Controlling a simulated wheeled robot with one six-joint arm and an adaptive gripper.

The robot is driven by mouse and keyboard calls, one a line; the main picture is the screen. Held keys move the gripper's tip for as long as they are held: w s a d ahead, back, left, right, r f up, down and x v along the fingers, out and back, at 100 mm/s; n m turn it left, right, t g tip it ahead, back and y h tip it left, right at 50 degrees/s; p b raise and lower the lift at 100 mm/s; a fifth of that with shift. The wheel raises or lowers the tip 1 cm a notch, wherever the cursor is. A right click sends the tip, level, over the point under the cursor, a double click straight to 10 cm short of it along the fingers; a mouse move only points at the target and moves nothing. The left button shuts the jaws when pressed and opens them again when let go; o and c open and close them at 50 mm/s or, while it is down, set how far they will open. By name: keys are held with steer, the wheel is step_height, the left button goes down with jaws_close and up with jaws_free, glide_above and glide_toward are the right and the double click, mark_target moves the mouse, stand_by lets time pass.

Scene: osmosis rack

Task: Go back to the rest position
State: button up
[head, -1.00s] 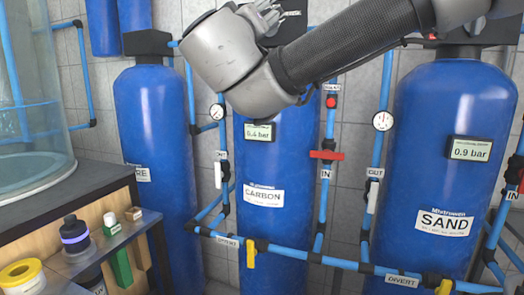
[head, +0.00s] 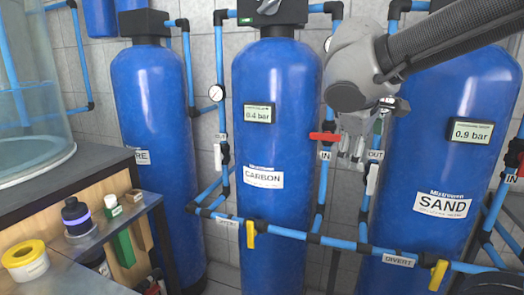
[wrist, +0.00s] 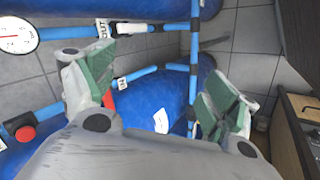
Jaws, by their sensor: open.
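My gripper (head: 352,152) hangs in front of the gap between the carbon tank (head: 275,100) and the sand tank (head: 440,130) in the head view. It points down and holds nothing. In the wrist view its two green-padded fingers (wrist: 155,97) stand wide apart. Between and beyond them are blue pipes and a blue tank (wrist: 150,125). A red valve handle (head: 324,137) with an IN label is just left of the gripper in the head view. My arm comes in from the upper right.
A third blue tank (head: 150,100) stands at the left. Blue pipes with yellow valve handles (head: 251,234) run low across the front. A bench with a yellow tape roll (head: 25,260) and a dark bottle (head: 76,215) is at lower left. A gauge (head: 216,93) sits on a pipe.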

steer(key=s+d+f+m+y, duration=0.2)
steer(key=s+d+f+m, duration=0.1)
steer(key=s+d, duration=0.4)
steer(key=s+d+f+m+g+y, duration=0.1)
steer(key=s+d+f+m+y, duration=0.1)
steer(key=s+d+m, duration=0.4)
steer(key=shift+s+d+f, duration=0.4)
steer(key=shift+s+d, duration=0.05)
steer(key=shift+s, duration=0.65)
steer(key=shift+g, duration=0.3)
steer(key=shift+c, duration=0.3)
